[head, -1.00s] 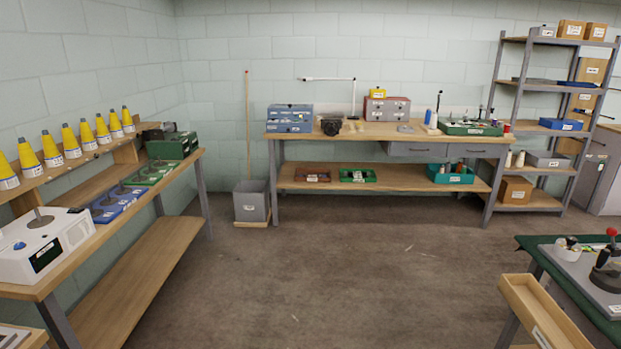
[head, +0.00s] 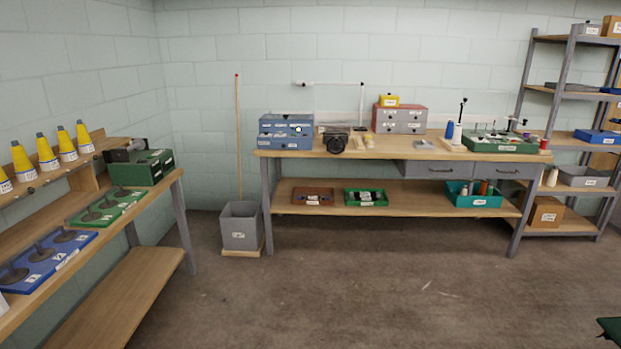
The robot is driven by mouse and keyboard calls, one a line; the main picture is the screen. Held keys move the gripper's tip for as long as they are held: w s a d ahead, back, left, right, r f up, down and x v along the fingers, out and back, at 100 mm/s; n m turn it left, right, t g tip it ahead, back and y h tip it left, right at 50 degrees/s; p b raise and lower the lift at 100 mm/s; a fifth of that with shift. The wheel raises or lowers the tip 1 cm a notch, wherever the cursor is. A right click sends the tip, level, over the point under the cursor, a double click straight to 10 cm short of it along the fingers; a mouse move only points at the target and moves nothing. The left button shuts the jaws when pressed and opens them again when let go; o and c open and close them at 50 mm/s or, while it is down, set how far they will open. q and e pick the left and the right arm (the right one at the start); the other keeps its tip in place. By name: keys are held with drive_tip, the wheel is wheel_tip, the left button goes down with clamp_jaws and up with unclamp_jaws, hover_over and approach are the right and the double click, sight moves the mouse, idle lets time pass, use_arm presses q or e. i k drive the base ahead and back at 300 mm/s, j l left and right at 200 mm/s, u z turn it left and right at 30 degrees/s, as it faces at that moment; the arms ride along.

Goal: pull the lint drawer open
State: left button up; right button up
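No drawer label is readable, so I cannot tell which drawer is the lint drawer. Two grey drawers, a wider one (head: 437,169) and a narrower one (head: 505,171), hang under the right part of the back workbench top (head: 340,155). Both look shut and have dark handles. A blue drawer box (head: 286,131) stands on the bench's left end. A grey and red drawer cabinet (head: 400,120) stands further right at the back, with a yellow box (head: 389,101) on top. Neither of my grippers is in view.
The brown floor (head: 370,290) before the bench is clear apart from small scraps. A grey bin (head: 240,229) stands left of the bench. A side bench with yellow cones (head: 47,155) runs along the left. Shelving (head: 575,90) stands right. A green corner (head: 610,328) shows lower right.

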sight(274, 145)
drive_tip(key=i, duration=3.9)
drive_tip(key=z, duration=0.5)
